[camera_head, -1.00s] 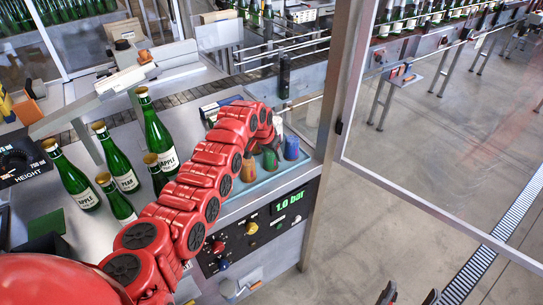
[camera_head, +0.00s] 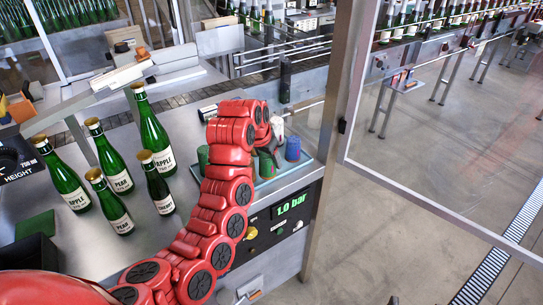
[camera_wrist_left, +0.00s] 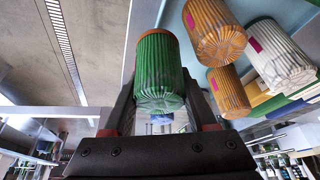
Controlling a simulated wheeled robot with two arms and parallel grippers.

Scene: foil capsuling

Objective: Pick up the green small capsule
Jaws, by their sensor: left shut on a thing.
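My left gripper (camera_head: 269,150) is over the capsule tray (camera_head: 292,172) at the table's right end. In the left wrist view, its fingers (camera_wrist_left: 160,95) are shut on a green ribbed capsule (camera_wrist_left: 159,72) with an orange-brown rim. In the head view the green capsule (camera_head: 267,166) shows partly below the fingers. I cannot tell whether it is clear of the tray. My right gripper shows at most as a dark tip at the bottom edge of the head view.
A blue capsule (camera_head: 293,148) stands beside the left gripper. Two orange capsules (camera_wrist_left: 214,32) and a white one (camera_wrist_left: 279,52) show close by in the wrist view. Several green bottles (camera_head: 152,132) stand on the table at left. A metal post (camera_head: 338,120) rises at right.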

